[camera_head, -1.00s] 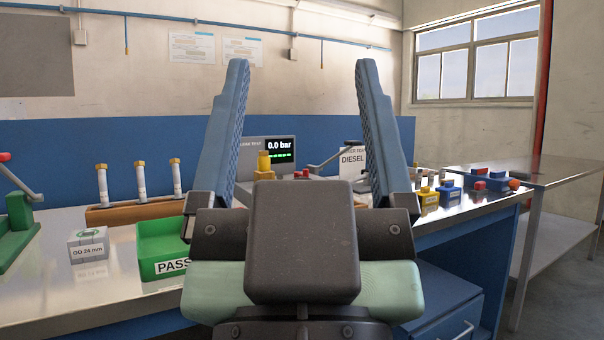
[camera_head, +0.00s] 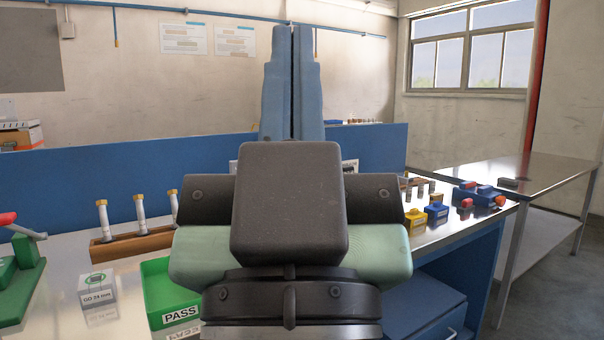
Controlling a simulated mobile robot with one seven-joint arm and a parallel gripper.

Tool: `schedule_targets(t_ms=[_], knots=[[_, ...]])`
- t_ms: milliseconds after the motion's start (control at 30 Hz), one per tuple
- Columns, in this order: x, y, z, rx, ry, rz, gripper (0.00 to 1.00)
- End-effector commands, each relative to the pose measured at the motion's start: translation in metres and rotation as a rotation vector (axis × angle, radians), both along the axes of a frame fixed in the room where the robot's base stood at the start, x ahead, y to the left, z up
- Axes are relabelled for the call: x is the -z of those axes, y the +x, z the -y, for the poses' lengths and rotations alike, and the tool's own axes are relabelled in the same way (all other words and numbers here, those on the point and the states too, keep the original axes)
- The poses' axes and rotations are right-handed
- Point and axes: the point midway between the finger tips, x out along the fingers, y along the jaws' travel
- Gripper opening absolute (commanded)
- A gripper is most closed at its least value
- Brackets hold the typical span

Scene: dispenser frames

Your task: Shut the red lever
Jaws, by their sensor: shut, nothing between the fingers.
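My gripper (camera_head: 292,32) stands upright in the middle of the picture, its two blue fingers pressed together and empty. A lever with a red end (camera_head: 8,218) shows at the left edge, on a green stand (camera_head: 28,272) on the bench. It is partly cut off by the picture edge. My gripper is well to the right of it and apart from it. My gripper and wrist hide the middle of the bench, including the display unit and whatever stands by it. I cannot tell whether another red lever is behind them.
On the bench (camera_head: 122,268) are a wooden rack (camera_head: 130,245) with upright pins, a marked block (camera_head: 97,290) and a green PASS tray (camera_head: 165,285). Yellow and blue blocks (camera_head: 437,212) stand at the right. A blue divider (camera_head: 80,185) runs behind. A steel table (camera_head: 545,170) stands at far right.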

Motion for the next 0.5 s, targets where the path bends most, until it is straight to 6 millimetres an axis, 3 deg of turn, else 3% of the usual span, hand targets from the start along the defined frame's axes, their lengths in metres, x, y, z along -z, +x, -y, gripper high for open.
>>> schedule_targets(t_ms=[33, 400, 500], knots=[[-0.036, 0.000, 0.000, 0.000, 0.000, 0.000, 0.00], [-0.157, 0.000, 0.000, -0.001, 0.000, 0.000, 0.00], [-0.178, 0.000, 0.000, -0.001, 0.000, 0.000, 0.00]])
